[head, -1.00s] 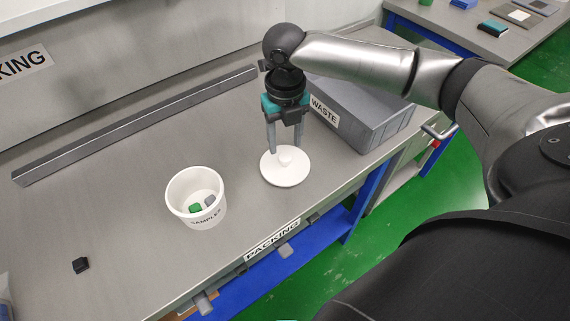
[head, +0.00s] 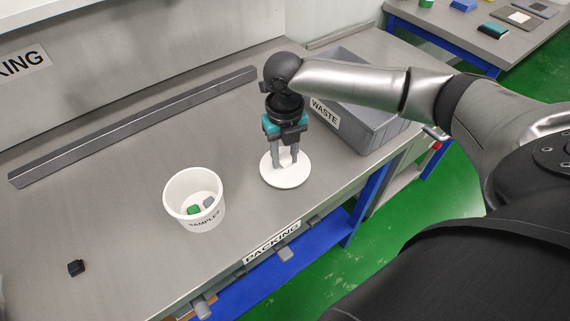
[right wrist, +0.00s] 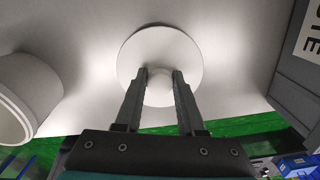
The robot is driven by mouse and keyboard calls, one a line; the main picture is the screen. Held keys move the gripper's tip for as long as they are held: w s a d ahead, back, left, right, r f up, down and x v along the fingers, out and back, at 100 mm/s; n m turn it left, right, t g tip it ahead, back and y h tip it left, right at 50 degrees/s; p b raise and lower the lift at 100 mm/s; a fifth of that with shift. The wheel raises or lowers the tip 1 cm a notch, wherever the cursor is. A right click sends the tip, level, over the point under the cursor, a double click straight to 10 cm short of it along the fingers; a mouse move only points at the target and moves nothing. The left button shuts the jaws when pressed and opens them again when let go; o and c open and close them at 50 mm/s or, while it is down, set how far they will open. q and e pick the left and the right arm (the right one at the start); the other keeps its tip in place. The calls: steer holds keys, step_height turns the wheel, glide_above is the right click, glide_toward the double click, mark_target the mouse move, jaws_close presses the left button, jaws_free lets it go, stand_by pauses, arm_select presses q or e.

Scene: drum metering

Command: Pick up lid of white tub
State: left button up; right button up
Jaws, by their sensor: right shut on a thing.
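The white round lid (head: 285,176) lies flat on the grey bench, to the right of the white tub; it also shows in the right wrist view (right wrist: 160,45). My right gripper (head: 285,162) points down over the lid and is shut on its central knob (right wrist: 159,82), with a finger on each side. The white tub (head: 194,211), labelled SAMPLES, stands open with a green and a grey piece inside; its rim shows at the left of the right wrist view (right wrist: 22,100). My left gripper is in neither view.
A grey WASTE bin (head: 370,128) stands right behind the lid. A long grey rail (head: 135,125) runs along the back of the bench (head: 110,215). A small black block (head: 76,267) lies at the left. The bench's front edge is close to the lid.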

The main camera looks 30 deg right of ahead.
jaws_close()
steer(key=shift+r, duration=0.15)
